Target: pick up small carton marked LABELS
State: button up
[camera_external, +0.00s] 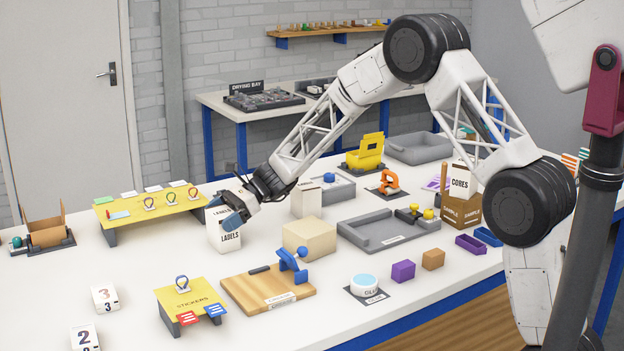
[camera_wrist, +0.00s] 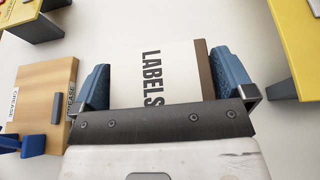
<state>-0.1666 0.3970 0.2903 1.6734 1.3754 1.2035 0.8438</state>
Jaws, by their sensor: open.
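The small white carton marked LABELS (camera_external: 226,240) stands upright on the white table at the left of the middle in the external view. Its white face with black LABELS print (camera_wrist: 155,75) also shows in the wrist view, with a brown side along its right. My gripper (camera_external: 233,206) is open at the carton's upper part. In the wrist view its two blue fingers (camera_wrist: 165,85) sit on either side of the carton. A narrow gap shows at the left finger; the right finger is close to the brown side, and I cannot tell if it touches.
A second white carton (camera_external: 306,199) stands to the right, behind a plain beige block (camera_external: 309,239). A yellow stand with hooks (camera_external: 150,207) is close on the left. A wooden board with a blue clamp (camera_external: 262,290) and a yellow STICKERS stand (camera_external: 189,300) lie in front.

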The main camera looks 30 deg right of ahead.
dwell(0.4)
jog(key=c, duration=0.8)
jog(key=shift+o, duration=0.2)
jog(key=shift+r, duration=0.1)
jog(key=shift+r, duration=4.95)
